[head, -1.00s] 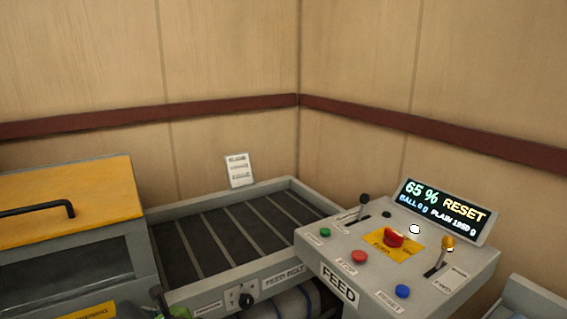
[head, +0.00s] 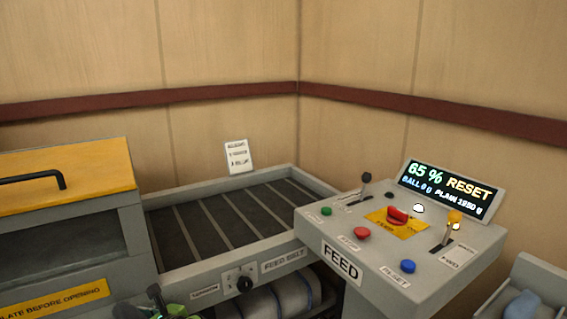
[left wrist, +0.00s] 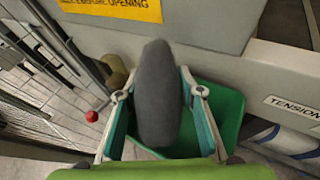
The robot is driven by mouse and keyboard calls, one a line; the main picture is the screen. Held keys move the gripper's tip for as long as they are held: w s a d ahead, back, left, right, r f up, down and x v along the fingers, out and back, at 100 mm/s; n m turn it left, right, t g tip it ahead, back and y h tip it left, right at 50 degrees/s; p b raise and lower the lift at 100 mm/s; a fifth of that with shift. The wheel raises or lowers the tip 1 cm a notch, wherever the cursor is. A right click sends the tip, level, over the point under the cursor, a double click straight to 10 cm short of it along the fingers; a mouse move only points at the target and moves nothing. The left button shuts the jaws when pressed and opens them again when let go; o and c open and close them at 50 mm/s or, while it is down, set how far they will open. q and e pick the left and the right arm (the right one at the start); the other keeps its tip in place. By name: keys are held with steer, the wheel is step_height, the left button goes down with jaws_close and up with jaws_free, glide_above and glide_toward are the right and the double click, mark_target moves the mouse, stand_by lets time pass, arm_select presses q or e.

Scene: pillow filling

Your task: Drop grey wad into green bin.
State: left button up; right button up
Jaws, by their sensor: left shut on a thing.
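The grey wad (left wrist: 157,85) is a long dark grey oval in the middle of the left wrist view. My left gripper (left wrist: 160,105) is shut on it, with one finger on each side. The green bin (left wrist: 226,108) is behind and below the wad in that view, and the wad hides part of its inside. The wad appears above the bin opening; the height gap is hard to judge. In the head view only a piece of my left gripper (head: 165,308) shows at the bottom edge. My right gripper is in neither view.
A grey cabinet with a yellow lid (head: 70,180) stands left of the feed belt (head: 225,225). The FEED control console (head: 340,225) is at the right. A grey container (head: 540,275) holding something blue is at far right. A small red ball-like thing (left wrist: 91,117) lies left of the bin.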

arm_select(q)
steer(key=shift+f, duration=0.3)
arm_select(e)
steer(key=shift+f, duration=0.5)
arm_select(q)
steer(key=o, duration=1.3)
steer(key=shift+c, duration=0.2)
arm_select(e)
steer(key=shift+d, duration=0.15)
arm_select(q)
steer(key=v, duration=0.7)
steer(key=shift+s+d, duration=0.15)
steer(key=shift+d, duration=0.05)
